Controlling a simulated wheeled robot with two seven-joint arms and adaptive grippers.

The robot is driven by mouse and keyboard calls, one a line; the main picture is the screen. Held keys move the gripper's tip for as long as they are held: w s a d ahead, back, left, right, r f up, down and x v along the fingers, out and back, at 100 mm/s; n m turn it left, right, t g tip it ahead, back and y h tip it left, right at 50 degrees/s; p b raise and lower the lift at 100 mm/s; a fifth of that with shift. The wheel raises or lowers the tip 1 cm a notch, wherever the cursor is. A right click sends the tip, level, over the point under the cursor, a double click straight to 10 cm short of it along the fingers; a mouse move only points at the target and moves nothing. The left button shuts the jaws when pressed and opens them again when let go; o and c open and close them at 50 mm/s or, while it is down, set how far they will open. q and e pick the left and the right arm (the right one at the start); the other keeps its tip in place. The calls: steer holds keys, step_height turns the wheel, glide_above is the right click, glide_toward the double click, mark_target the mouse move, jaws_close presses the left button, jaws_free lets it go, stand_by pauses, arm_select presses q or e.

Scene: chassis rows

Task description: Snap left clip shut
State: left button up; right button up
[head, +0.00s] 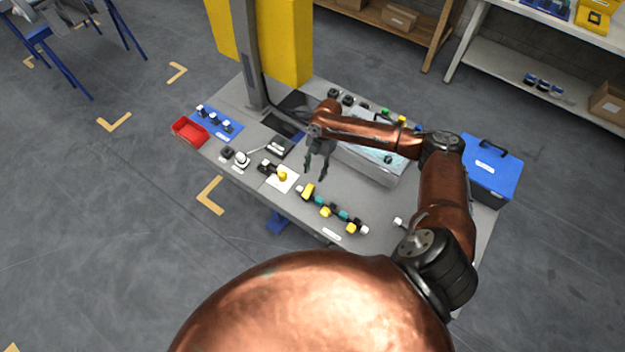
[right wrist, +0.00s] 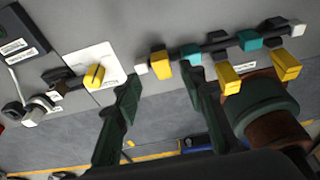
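A row (head: 334,211) of white, yellow and teal blocks on a dark rail lies along the table's near edge. Its leftmost yellow block (head: 308,191) sits beside the white end piece (head: 300,189); it also shows in the right wrist view (right wrist: 161,65). Two other yellow blocks (right wrist: 229,78) (right wrist: 286,65) stick out from the rail's near side. I cannot tell which part is the left clip, or whether it is open. My right gripper (head: 316,176) is open and empty above the row's left end, fingers apart in the right wrist view (right wrist: 160,92). My left gripper is not in view.
A white card (head: 280,180) with a yellow piece (head: 283,176) lies left of the row. A large grey tray (head: 372,160) and a blue box (head: 490,168) stand behind and to the right. A red bin (head: 188,132) is at far left.

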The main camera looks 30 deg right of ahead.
steer(key=shift+v, duration=2.25)
steer(key=shift+a, duration=0.2)
